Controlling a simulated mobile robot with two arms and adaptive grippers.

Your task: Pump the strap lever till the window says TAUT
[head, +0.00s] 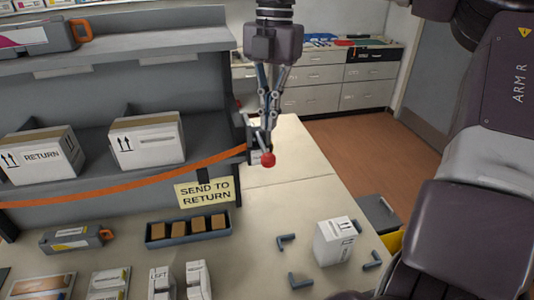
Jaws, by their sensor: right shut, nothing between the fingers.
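An orange strap (130,182) runs across the front of the grey shelf and ends at a small dark ratchet (254,148) at the shelf's right post. A lever with a red knob (268,160) sticks out there. My right gripper (267,122) points down from above, shut and empty, with its fingertips just above the knob and close to the ratchet. I cannot tell if they touch the lever. A small pale patch on the ratchet may be the window, but no word on it is readable. My left gripper is not in view.
The shelf holds a RETURN box (42,155) and another white box (147,140). A SEND TO RETURN sign (205,192) hangs below the strap. On the table are a blue tray (160,236) of brown blocks, a toner cartridge (75,239) and a white box (335,243) among corner brackets.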

